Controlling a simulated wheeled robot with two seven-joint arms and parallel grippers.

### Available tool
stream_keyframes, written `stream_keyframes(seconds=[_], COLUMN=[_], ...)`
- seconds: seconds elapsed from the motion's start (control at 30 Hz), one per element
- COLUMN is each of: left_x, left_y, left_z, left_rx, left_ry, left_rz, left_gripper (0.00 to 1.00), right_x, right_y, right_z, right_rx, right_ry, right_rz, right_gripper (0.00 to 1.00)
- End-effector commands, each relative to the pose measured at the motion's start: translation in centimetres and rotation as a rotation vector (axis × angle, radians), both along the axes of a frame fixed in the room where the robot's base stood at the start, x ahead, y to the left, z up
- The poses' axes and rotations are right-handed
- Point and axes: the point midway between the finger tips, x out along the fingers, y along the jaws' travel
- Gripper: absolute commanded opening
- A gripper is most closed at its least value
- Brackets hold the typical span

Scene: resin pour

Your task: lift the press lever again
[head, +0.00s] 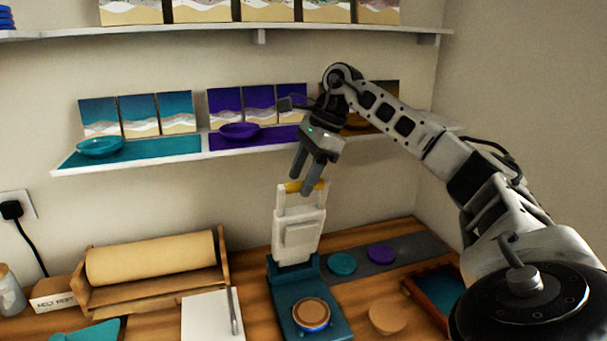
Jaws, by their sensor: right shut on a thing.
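The press stands on the wooden bench, with a teal base (283,312) and a pale upright lever (300,232). The lever has a yellow grip bar (293,187) across its top. My right gripper (306,185) reaches down from above and is shut on the yellow bar. The lever stands raised, close to vertical. A round wooden-topped piece with a blue edge (311,315) sits on the press base. My left gripper is not in view.
A paper roll on a wooden holder (150,258) stands left of the press, with a white sheet (208,318) in front. Teal (341,264) and purple (381,254) discs lie on a grey mat to the right. A shelf (180,153) with panels and bowls hangs behind.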

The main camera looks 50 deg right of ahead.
Motion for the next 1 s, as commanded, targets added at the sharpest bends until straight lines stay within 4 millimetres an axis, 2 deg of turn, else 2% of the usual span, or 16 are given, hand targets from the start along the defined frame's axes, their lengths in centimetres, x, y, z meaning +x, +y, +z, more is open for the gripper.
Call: stream_keyframes(seconds=[0.27,0.37,0.63,1.0], left_x=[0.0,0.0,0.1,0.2], left_y=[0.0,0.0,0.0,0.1], left_z=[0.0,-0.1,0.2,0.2], left_rx=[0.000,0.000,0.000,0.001], left_ry=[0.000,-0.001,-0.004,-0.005], left_rz=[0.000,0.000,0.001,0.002], left_gripper=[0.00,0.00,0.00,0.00], right_x=[0.1,-0.2,-2.0,-3.0], right_y=[-0.6,-0.9,-2.5,-3.3], right_z=[0.7,2.1,8.0,11.1], right_rx=[-0.008,-0.007,-0.001,-0.005], right_ry=[-0.015,-0.020,-0.020,-0.008], right_rz=[-0.015,-0.015,-0.009,-0.001], right_gripper=[0.41,0.41,0.41,0.41])
